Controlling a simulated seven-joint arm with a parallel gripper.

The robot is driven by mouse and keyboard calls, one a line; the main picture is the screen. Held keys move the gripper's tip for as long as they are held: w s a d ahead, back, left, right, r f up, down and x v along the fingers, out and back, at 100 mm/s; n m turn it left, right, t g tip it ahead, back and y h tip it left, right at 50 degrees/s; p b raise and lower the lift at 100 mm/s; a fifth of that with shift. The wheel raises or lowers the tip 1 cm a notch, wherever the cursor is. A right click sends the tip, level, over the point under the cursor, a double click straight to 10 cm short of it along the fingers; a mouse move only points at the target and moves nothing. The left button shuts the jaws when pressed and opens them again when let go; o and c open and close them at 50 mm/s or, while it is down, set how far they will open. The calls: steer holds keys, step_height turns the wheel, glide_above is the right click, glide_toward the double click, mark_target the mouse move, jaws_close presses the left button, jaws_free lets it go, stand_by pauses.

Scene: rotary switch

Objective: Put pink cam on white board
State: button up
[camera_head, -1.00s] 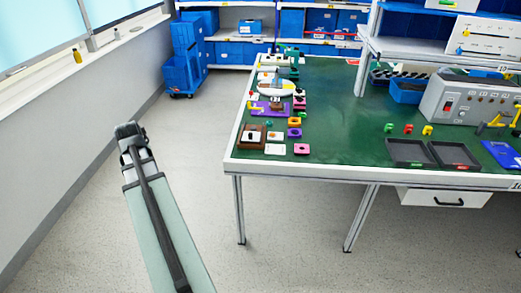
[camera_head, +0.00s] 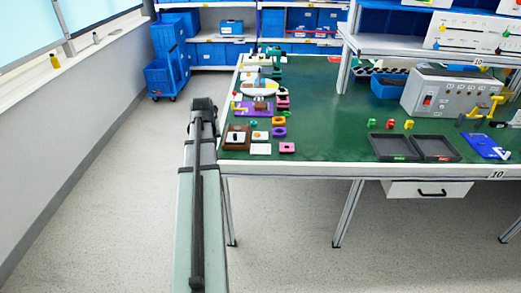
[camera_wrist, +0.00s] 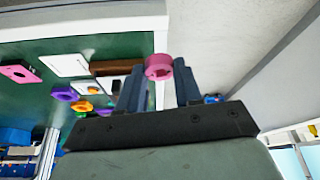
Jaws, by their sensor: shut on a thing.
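My gripper (camera_wrist: 158,88) is shut on the pink cam (camera_wrist: 159,66), a small round pink piece with a notched opening, held at the fingertips. In the head view my gripper (camera_head: 203,105) is just left of the table's left edge, and the cam is hidden there. A plain white board (camera_head: 260,149) lies flat near the table's front left corner; it also shows in the wrist view (camera_wrist: 65,65). A second white board with an orange spot (camera_head: 260,135) lies behind it. Which board the task means I cannot tell.
A brown block with a white plate (camera_head: 237,137) stands at the table's left edge, close to my gripper. A pink square piece (camera_head: 287,147) and a purple ring (camera_head: 279,132) lie right of the boards.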

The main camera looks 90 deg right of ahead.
steer(key=s+d+m+g, duration=0.1)
steer(key=s+d+m, duration=0.35)
steer(key=s, duration=1.05)
steer(key=r+m+g, duration=0.1)
steer(key=m+g, duration=0.1)
steer(key=m, duration=0.2)
glide_above(261, 148)
steer(key=a, duration=0.1)
steer(key=shift+n, duration=0.25)
steer(key=shift+w+a+f, duration=0.1)
steer(key=shift+w+f, duration=0.05)
steer(key=shift+f, duration=2.2)
steer(key=shift+w+f, duration=0.15)
steer(key=shift+f, duration=2.2)
steer(key=shift+f, duration=0.15)
steer(key=o, duration=1)
steer(key=v, duration=1.2)
steer(key=shift+d+r, duration=0.25)
